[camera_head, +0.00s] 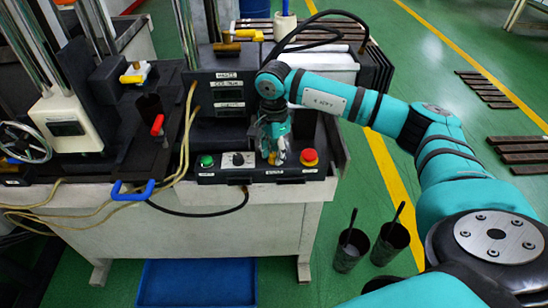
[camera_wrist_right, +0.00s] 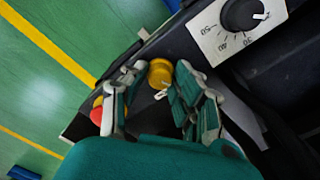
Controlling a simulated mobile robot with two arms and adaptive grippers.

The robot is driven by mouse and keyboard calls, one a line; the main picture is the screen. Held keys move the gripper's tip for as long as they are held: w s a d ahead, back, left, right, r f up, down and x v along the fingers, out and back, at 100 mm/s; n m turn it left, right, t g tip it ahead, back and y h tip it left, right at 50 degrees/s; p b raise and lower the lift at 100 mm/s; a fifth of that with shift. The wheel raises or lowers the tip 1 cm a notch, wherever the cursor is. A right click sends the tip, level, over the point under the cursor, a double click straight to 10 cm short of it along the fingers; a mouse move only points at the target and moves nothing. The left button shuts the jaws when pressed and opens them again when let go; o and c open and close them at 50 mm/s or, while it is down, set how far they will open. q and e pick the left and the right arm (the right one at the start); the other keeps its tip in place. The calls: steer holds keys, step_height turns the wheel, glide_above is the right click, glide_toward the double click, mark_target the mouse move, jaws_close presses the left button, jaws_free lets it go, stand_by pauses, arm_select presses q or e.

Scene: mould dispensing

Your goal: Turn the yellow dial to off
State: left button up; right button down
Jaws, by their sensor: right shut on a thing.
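The yellow dial (camera_wrist_right: 160,70) is on the dark control panel (camera_head: 221,176). A small white mark shows beside it in the right wrist view. In the head view my gripper mostly hides the dial. My right gripper (camera_head: 275,155) points down at the panel from above. In the right wrist view its fingers (camera_wrist_right: 163,84) stand on both sides of the dial and are shut on it. My left gripper is in neither view.
A red and yellow emergency button (camera_head: 309,157) is right of my gripper. A black scaled knob (camera_head: 238,159) and a green button (camera_head: 206,160) are left of it. Two dark cups (camera_head: 349,252) (camera_head: 389,245) stand on the floor at right.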

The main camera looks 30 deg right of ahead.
mark_target(274, 154)
steer(key=shift+n+b, duration=0.55)
steer(key=shift+n, duration=0.55)
steer(key=shift+w+r, duration=0.1)
steer(key=c, duration=1)
jaws_free()
step_height(274, 154, up, 12)
steer(key=shift+f, duration=0.1)
